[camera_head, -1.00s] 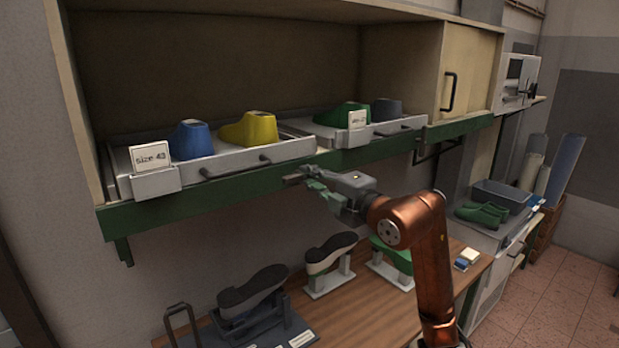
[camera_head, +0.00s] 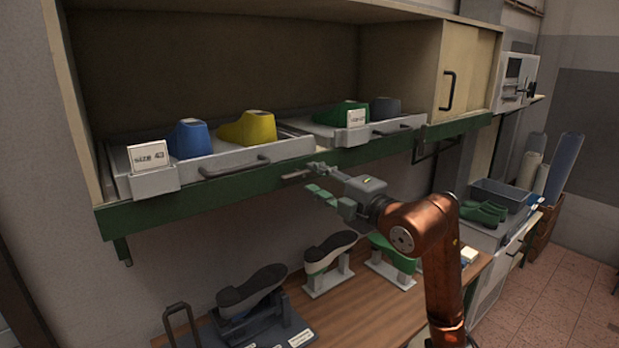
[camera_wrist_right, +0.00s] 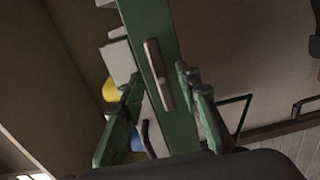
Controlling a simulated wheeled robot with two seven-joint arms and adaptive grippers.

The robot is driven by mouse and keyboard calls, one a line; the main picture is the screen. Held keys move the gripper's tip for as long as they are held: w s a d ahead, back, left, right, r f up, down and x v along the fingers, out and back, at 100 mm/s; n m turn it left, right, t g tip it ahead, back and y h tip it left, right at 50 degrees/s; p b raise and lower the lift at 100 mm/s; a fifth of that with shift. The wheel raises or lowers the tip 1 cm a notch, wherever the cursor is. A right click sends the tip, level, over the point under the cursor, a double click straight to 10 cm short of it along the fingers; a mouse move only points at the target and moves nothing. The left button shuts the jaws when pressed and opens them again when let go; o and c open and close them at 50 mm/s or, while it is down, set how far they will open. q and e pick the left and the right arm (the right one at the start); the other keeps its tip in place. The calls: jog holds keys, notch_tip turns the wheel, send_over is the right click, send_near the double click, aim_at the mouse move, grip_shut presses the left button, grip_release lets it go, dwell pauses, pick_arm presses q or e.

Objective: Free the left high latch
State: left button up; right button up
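The left high latch (camera_head: 297,175) is a small pale bar on the green front rail of the shelf, below the left tray's right end. In the right wrist view the latch (camera_wrist_right: 157,75) lies lengthwise along the green rail, between the finger lines. My right gripper (camera_head: 314,179) is open, its green-tipped fingers pointing at the rail just right of the latch. In the wrist view my right gripper (camera_wrist_right: 160,88) shows nothing between its fingers, and the latch appears beyond them. Contact is not visible. My left gripper is not in view.
The left tray (camera_head: 225,161) holds a blue last (camera_head: 190,139), a yellow last (camera_head: 250,128) and a size card. A second tray (camera_head: 395,126) stands to its right. Below, a wooden bench (camera_head: 365,312) carries several shoe stands.

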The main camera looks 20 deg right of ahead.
jog(key=v, duration=0.9)
